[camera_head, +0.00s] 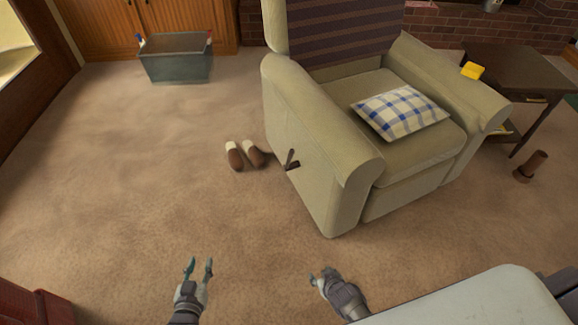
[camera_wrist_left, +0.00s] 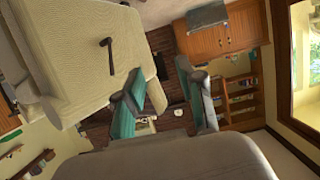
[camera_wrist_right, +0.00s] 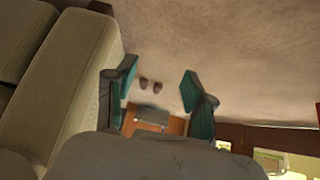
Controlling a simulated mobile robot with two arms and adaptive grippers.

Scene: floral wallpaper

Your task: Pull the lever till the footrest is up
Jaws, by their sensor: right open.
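A pale green recliner armchair (camera_head: 311,184) stands right of the middle in the head view. Its dark lever (camera_head: 291,160) sticks out from the side facing left. The lever also shows in the left wrist view (camera_wrist_left: 107,48). The chair's footrest front (camera_head: 405,192) lies flat against the chair, down. My left gripper (camera_head: 198,265) is open and empty, low in front of the chair and well apart from the lever. My right gripper (camera_head: 320,276) is open and empty, in front of the chair's near corner. It is also apart from the lever.
Brown slippers (camera_head: 243,155) lie on the carpet beside the lever. A checked cushion (camera_head: 400,111) lies on the seat. A grey-green bin (camera_head: 177,60) stands at the back left, and a dark side table (camera_head: 520,75) stands right of the chair. The carpet on the left is clear.

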